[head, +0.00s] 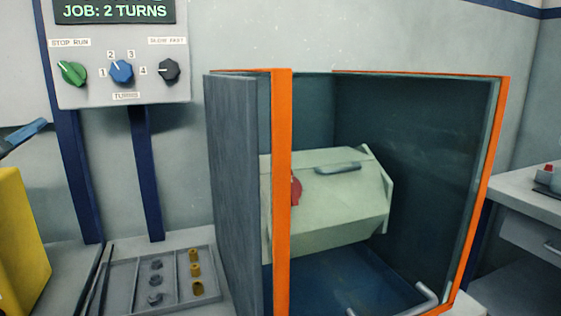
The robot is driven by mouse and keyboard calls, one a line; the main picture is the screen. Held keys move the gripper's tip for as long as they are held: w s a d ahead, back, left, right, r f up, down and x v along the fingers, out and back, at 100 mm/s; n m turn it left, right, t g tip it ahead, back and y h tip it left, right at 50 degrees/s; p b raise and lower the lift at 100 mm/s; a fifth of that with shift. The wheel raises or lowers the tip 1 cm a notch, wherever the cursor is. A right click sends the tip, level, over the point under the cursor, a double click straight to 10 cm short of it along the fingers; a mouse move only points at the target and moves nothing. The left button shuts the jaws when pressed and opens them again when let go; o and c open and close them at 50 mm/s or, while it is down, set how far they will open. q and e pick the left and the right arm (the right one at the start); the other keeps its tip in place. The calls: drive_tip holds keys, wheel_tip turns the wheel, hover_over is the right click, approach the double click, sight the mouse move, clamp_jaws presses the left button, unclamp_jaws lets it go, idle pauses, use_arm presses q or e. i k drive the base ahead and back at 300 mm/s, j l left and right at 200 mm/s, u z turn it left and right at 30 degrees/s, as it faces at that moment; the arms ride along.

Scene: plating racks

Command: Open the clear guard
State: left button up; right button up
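The clear guard (440,170) is a see-through panel on an orange-edged box in the middle and right of the head view. Its orange left post (282,190) stands upright, and another orange edge (487,190) runs down the right side. A grey bar handle (425,295) shows low at the front, cut by the bottom of the picture. The panel looks down across the front, though its clear surface is hard to make out. Behind it sits a pale green many-sided barrel (330,210) with a red knob (296,188) and a grey handle (338,168). Neither gripper is in view.
A control panel (120,93) with green, blue and black knobs hangs at upper left, under a screen reading "JOB: 2 TURNS". A divided tray (125,285) of small parts lies left of the box. A yellow container (20,245) is far left; a bench (525,205) is right.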

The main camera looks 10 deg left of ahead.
sight(282, 97)
drive_tip(key=k+l, duration=0.15)
drive_tip(key=k, duration=0.35)
drive_tip(key=k+l, duration=0.1)
drive_tip(key=k, duration=0.35)
